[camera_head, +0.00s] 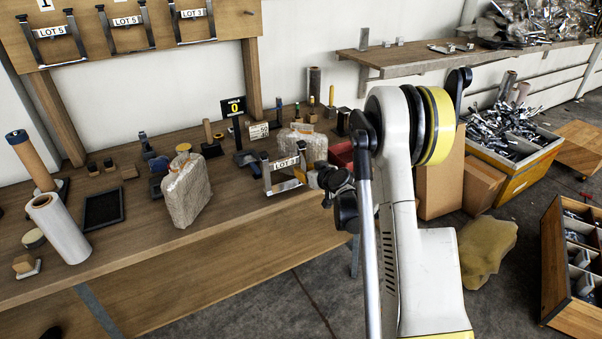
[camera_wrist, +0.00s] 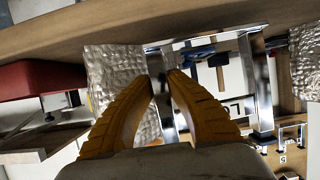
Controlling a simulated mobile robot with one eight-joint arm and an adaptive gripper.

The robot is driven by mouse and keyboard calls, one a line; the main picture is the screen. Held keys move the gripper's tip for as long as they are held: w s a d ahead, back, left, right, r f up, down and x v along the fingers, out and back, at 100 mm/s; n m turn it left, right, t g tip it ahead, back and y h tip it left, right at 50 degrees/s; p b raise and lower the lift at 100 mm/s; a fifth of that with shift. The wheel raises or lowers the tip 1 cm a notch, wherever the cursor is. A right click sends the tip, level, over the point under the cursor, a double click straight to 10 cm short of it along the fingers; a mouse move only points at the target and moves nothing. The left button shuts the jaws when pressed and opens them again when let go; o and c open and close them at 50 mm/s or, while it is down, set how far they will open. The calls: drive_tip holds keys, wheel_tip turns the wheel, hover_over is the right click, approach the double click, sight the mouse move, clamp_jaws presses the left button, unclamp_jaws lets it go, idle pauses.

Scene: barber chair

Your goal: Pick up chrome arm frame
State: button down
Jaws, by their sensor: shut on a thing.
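The chrome arm frame (camera_head: 267,176) with a white LOT 3 tag is near the front edge of the wooden bench, right of the middle. In the wrist view the yellow fingers of my gripper (camera_wrist: 163,80) are closed on one upright of the chrome arm frame (camera_wrist: 263,88). The fingertips cover part of that upright. In the head view my gripper is mostly hidden behind my arm; a bit of yellow finger shows beside the frame. I cannot tell whether the frame still touches the bench.
A black sign (camera_head: 233,107) and small tools crowd the bench. More chrome frames (camera_head: 126,32) hang on a board. A red bin (camera_head: 341,154) is close right.

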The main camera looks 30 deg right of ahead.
drive_tip(key=r, duration=0.1)
drive_tip(key=r+p, duration=0.1)
drive_tip(key=r, duration=0.1)
drive_tip(key=shift+s+d, duration=0.35)
drive_tip(key=s+d+r+p, duration=0.4)
drive_tip(key=s+d+r, duration=0.2)
drive_tip(key=s, duration=0.2)
drive_tip(key=shift+s+d, duration=0.2)
drive_tip(key=shift+d, duration=0.1)
